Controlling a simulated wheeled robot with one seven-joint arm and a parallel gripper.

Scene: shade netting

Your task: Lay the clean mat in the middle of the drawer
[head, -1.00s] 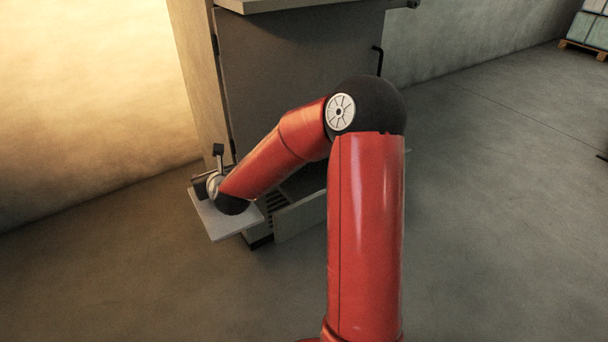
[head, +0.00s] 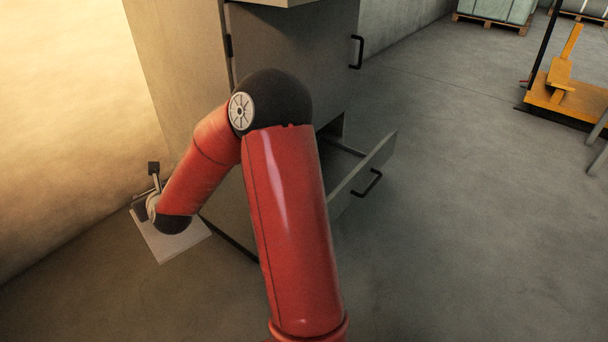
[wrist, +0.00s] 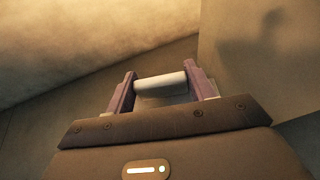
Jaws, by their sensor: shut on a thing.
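The mat (head: 172,246) is a pale flat sheet, held out low at the left of the head view, left of the cabinet. My gripper (head: 142,208) is at its far side, partly hidden behind my wrist. In the wrist view my gripper (wrist: 160,86) has its two purple-grey fingers shut on a pale rounded part of the mat (wrist: 162,80). The drawer (head: 365,168) is pulled out low on the cabinet, right of my arm. Its front panel with a black handle shows. My arm hides much of its inside, and the visible part looks empty.
The grey cabinet (head: 290,50) has a closed upper door with a black handle. A bare wall (head: 60,110) stands close on the left. A yellow trolley (head: 560,90) and loaded pallets (head: 495,15) are at the back right. The floor right of the drawer is clear.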

